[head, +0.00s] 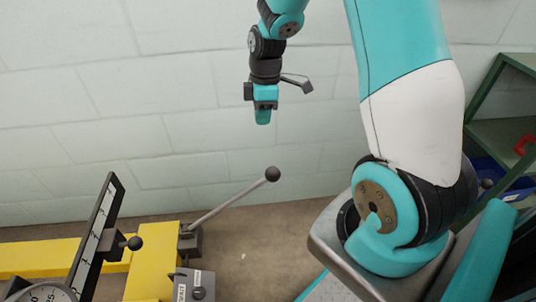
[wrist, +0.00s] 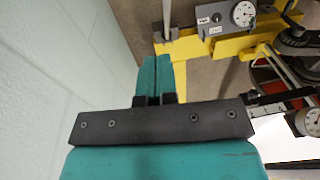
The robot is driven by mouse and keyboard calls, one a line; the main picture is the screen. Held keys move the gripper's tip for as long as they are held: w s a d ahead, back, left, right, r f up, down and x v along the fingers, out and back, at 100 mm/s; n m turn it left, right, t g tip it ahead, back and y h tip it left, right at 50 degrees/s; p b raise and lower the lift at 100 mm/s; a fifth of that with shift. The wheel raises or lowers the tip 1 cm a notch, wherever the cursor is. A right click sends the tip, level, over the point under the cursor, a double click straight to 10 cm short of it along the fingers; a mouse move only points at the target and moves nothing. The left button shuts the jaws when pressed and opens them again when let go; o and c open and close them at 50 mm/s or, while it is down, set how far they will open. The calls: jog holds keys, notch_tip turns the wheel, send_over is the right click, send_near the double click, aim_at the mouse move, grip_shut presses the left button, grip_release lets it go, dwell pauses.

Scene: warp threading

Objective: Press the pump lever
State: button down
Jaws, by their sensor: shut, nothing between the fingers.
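The pump lever (head: 229,204) is a grey rod with a dark ball knob (head: 272,174). It slants up to the right from a pivot on a yellow frame (head: 145,270) in the head view. In the wrist view a grey rod, likely the lever (wrist: 167,18), shows at the top, beyond the fingertips. My gripper (head: 263,119) has teal fingers pointing down, and it hangs above the knob with a clear gap. In the wrist view the gripper's fingers (wrist: 157,62) are together with nothing between them.
A pale block wall (head: 130,100) stands behind. A tilted dark scale with a knob (head: 135,243) and a dial gauge (head: 45,292) are at left. A grey labelled box (head: 196,285) sits by the lever base. A green shelf (head: 500,130) stands at right.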

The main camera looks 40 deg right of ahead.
jog(key=shift+f, duration=0.1)
jog(key=f+b, duration=0.1)
jog(key=f, duration=0.3)
jog(key=s+f+b, duration=0.1)
jog(key=f+b, duration=0.1)
jog(key=f, duration=0.2)
jog(key=s+f+b, duration=0.1)
jog(key=f, duration=0.4)
jog(key=shift+s+a, duration=0.25)
jog(key=shift+f, duration=0.1)
